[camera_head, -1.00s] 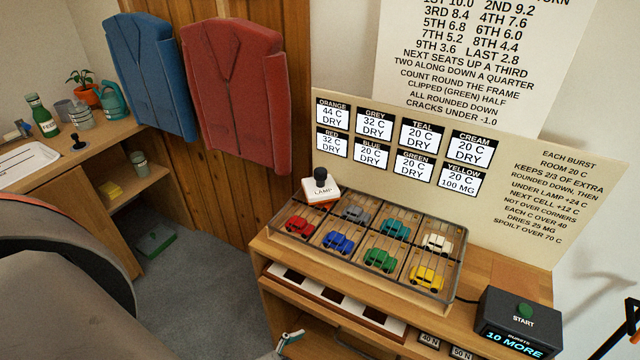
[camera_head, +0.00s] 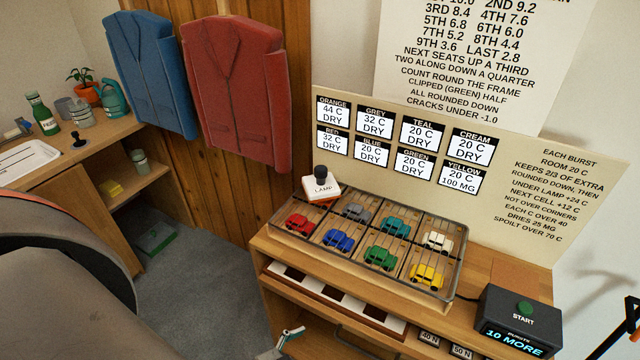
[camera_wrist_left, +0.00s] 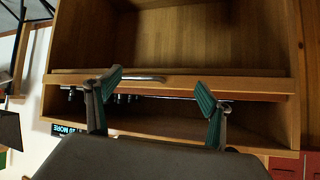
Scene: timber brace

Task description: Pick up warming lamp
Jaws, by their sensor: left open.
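The warming lamp (camera_head: 321,188) is a white block marked LAMP with a black knob on top. In the head view it sits at the back left corner of the wire rack (camera_head: 408,286), over the cell labelled orange on the board. My left gripper (camera_head: 290,338) shows only in part at the bottom edge, in front of the bench and well below the lamp. In the left wrist view the left gripper (camera_wrist_left: 158,92) is open, its teal-padded fingers apart and empty, facing the bench shelves. The lamp is not visible there. A black and orange part, seemingly my right gripper (camera_head: 632,318), is cut off at the right edge.
Several small toy cars fill the rack's other cells. A black START box (camera_head: 520,322) reading 10 MORE stands at the bench's right. A label board (camera_head: 500,220) rises behind the rack. Open shelves (camera_wrist_left: 180,45) lie under the bench.

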